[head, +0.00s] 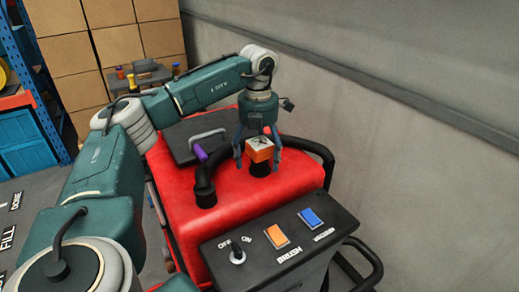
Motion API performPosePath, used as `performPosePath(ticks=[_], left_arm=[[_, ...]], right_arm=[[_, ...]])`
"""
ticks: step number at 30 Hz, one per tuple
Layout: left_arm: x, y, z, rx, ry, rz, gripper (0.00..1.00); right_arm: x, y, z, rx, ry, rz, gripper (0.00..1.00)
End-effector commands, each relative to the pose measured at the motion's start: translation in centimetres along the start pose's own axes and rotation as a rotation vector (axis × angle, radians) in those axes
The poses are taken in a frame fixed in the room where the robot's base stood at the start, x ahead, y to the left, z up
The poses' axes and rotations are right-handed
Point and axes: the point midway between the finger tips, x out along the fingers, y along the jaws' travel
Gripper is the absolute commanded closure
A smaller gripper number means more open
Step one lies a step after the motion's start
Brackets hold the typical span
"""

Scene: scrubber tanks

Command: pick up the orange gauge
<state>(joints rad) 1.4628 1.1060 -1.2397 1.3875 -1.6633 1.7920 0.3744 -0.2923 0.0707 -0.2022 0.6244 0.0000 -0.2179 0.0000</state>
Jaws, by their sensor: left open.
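The orange gauge (260,149) is a small boxy piece with a pale dial face and a dark needle. It sits above a short black round neck (259,168) on top of the red scrubber tank (252,203). My left gripper (258,156) points down from above, open, with one finger at each side of the gauge. I cannot tell whether the fingers touch it. My right gripper is not in view.
A control panel (281,236) with a knob, orange and blue switches is at the tank's front. A grey wall (400,130) is to the right. Cardboard boxes (70,55) are stacked behind.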

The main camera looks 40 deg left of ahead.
Motion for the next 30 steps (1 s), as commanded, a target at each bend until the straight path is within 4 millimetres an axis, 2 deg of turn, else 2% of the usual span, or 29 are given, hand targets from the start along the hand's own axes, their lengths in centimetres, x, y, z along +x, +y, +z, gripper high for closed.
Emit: performPosePath(ticks=[4,12,23,26,30], left_arm=[[0.0,0.0,0.0,0.0,0.0,0.0,0.21],[0.0,-0.1,0.0,0.002,0.002,-0.001,0.73],[-0.3,-0.1,-0.1,0.004,0.006,-0.001,0.73],[-1.1,-0.2,0.0,0.004,0.002,-0.002,0.73],[-3.2,-0.2,0.1,0.003,-0.003,-0.004,0.73]], right_arm=[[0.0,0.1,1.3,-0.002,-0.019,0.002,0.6],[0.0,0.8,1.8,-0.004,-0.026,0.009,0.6],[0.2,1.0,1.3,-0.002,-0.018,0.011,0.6],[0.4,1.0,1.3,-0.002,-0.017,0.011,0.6],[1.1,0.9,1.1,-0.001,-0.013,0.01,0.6]])
